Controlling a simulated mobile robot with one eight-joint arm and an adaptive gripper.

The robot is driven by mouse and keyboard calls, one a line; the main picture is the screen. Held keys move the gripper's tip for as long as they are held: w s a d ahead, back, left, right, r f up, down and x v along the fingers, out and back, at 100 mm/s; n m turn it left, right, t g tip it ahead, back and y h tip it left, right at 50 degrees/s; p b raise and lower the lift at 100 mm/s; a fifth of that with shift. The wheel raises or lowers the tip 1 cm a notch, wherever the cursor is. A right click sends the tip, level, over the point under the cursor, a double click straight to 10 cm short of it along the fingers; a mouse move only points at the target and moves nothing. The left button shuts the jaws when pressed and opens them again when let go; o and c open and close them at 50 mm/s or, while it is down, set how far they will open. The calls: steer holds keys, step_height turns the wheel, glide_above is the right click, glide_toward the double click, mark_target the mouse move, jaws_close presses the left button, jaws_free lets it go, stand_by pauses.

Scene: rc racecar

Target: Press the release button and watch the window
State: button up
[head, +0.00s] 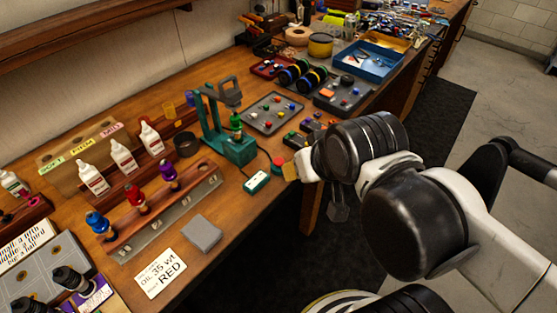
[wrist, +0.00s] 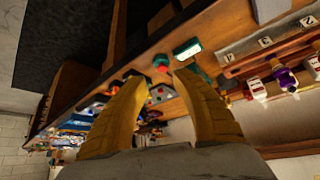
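A green press-like stand (head: 238,148) holds a small green-capped piece under its arm. A small box with a pale display window (head: 257,182) sits in front of it at the table edge; it also shows in the wrist view (wrist: 187,48). A red-topped button on a green base (head: 278,162) is right of the box; it shows in the wrist view (wrist: 160,62) too. My gripper (wrist: 160,76) has its two yellow fingers apart with nothing between them. In the head view its yellow tip (head: 290,171) is just right of the button. I cannot tell whether they touch.
Blue, red and purple-capped shocks (head: 136,198) stand in a wooden rack left. A card reading "OIL 35 WT" and "RED" (head: 161,273) and a grey block (head: 203,233) lie in front. White bottles (head: 123,156) stand behind. Parts trays (head: 271,113) fill the right.

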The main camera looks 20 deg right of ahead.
jaws_close()
stand_by(1.2)
